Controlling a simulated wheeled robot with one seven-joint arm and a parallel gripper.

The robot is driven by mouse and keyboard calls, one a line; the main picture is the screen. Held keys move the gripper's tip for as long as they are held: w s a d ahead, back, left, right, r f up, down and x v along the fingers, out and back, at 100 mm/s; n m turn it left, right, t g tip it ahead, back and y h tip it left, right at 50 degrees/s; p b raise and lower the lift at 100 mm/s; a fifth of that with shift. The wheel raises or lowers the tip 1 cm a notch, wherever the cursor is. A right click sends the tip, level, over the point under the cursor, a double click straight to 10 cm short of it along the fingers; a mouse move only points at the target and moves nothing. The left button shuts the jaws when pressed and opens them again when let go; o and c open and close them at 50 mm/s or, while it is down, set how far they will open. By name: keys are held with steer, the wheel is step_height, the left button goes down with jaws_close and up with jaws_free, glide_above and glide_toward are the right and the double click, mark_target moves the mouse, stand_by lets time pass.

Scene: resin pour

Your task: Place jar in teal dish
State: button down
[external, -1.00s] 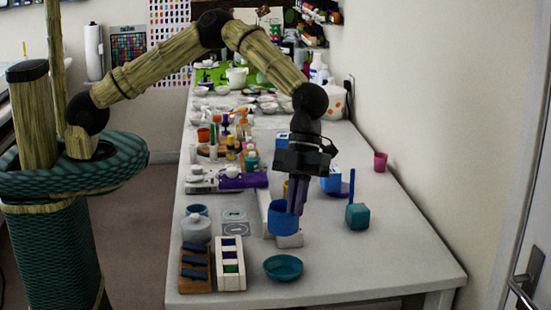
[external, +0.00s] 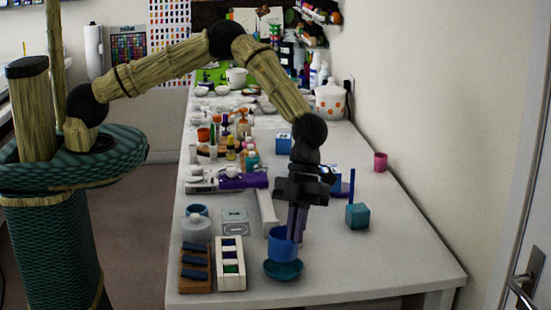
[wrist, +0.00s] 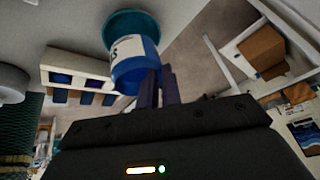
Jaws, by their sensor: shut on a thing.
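The blue jar (external: 281,247) is held by my gripper (external: 296,228), which is shut on its rim. The teal dish (external: 284,270) sits near the front edge of the table. In the external view the jar overlaps the dish's back part, just above or at it; I cannot tell whether they touch. In the wrist view the jar (wrist: 133,62), blue with a white label, shows in front of the teal dish (wrist: 128,25), beside my gripper's dark fingers (wrist: 157,88). The jar looks about upright.
Left of the dish stand a white rack (external: 231,262) and a brown rack (external: 195,265). A grey lidded pot (external: 196,230) is behind them. A teal cube (external: 357,216) with a blue stick stands to the right. The table's front right is clear.

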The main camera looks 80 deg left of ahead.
mark_target(295, 255)
step_height(295, 255, down, 3)
steer(key=shift+f+p, duration=0.1)
steer(key=shift+p, duration=0.55)
steer(key=shift+f, duration=0.2)
steer(key=shift+f, duration=0.1)
steer(key=shift+f+b, duration=0.35)
steer(key=shift+b, duration=0.1)
steer(key=c, duration=1.6)
jaws_free()
steer(key=shift+r, duration=0.1)
